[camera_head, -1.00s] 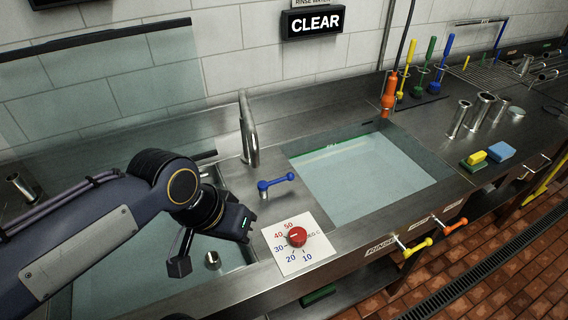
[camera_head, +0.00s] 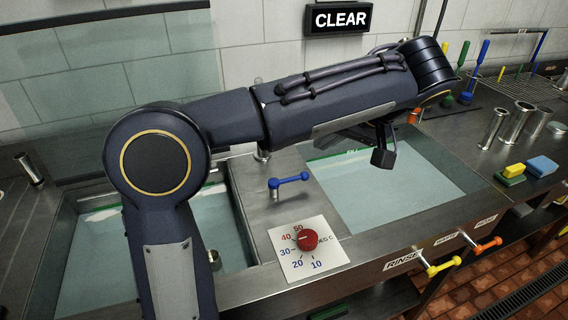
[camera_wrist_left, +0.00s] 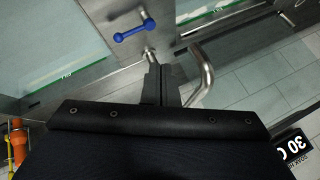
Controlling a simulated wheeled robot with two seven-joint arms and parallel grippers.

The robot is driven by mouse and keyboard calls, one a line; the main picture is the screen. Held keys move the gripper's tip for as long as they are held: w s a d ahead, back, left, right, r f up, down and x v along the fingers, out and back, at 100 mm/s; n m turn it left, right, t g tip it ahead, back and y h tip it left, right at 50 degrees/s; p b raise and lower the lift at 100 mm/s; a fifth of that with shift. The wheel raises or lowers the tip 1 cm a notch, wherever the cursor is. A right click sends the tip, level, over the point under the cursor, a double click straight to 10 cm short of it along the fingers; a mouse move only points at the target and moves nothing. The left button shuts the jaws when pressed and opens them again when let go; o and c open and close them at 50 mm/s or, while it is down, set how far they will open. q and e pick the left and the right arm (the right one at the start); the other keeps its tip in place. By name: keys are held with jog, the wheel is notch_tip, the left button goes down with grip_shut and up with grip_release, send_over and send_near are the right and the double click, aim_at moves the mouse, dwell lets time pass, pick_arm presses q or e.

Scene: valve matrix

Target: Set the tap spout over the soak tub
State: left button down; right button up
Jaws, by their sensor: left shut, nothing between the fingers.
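The metal tap spout is mostly hidden behind my left arm in the head view; its lower part (camera_head: 262,154) shows between the two tubs. In the left wrist view the curved spout (camera_wrist_left: 205,75) is just right of my left gripper's fingers (camera_wrist_left: 160,72). The fingers are shut and empty; I cannot tell whether they touch the spout. In the head view my forearm hides the fingertips. The left tub (camera_head: 232,215) and right tub (camera_head: 470,183) both hold water; no readable label shows which is the soak tub. My right gripper is out of view.
A blue lever (camera_head: 288,181) stands on the deck between the tubs, also in the left wrist view (camera_wrist_left: 134,30). A red dial (camera_head: 307,240) is in front of it. Yellow (camera_head: 443,266) and orange (camera_head: 487,245) handles stick out at the front. Metal cups (camera_head: 520,122) stand at right.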

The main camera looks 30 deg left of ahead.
pick_arm(q)
jog(key=a+f, duration=0.6)
jog(key=a, duration=0.3)
jog(key=shift+a+f, duration=0.2)
jog(key=shift+f, duration=0.15)
jog(key=shift+w, duration=0.1)
